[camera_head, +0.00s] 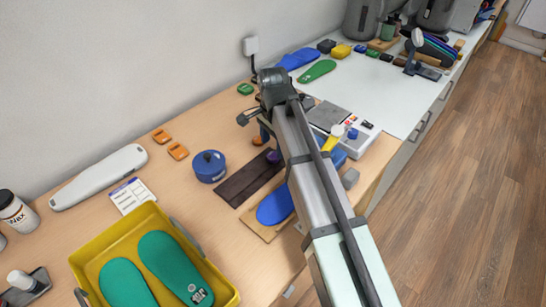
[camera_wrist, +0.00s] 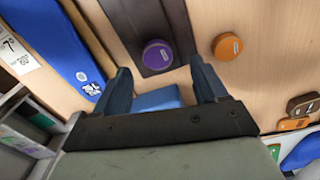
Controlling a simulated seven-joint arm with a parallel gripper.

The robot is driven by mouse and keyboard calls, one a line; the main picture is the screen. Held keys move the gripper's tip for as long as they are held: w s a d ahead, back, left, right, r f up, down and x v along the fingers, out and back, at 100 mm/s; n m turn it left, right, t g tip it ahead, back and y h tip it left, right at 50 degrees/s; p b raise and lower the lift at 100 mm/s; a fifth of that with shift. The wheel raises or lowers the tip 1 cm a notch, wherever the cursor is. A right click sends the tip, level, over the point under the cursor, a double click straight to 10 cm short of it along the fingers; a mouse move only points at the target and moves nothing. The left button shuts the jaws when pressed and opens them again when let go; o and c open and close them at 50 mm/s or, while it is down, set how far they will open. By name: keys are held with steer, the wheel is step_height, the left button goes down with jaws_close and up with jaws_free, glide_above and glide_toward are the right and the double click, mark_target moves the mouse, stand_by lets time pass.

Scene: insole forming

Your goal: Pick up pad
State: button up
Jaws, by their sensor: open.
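No single item is marked as the pad. A purple round disc (camera_wrist: 157,55) sits on a dark strip (camera_wrist: 140,22), just beyond my fingertips in the wrist view. An orange round disc (camera_wrist: 227,46) lies on the wood to its right. My gripper (camera_wrist: 160,66) is open, its two fingers apart, and nothing is held. A blue block (camera_wrist: 157,100) shows between the fingers, partly hidden by my gripper. In the head view, the purple disc (camera_head: 273,156) is partly hidden beside my arm, and the dark strip (camera_head: 247,179) lies on the bench.
A blue insole on a board (camera_head: 275,207) lies near the strip. A blue round tub (camera_head: 208,166) stands left of it. A yellow tray (camera_head: 82,262) with green insoles is at front left. A grey device (camera_head: 330,116) stands behind my arm. Bare wood lies between tray and strip.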

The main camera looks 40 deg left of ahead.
mark_target(274, 155)
steer(key=shift+d+f, duration=0.1)
steer(key=shift+f, duration=1.7)
steer(key=c, duration=1.2)
steer(key=shift+o, duration=0.2)
steer(key=shift+r, duration=0.15)
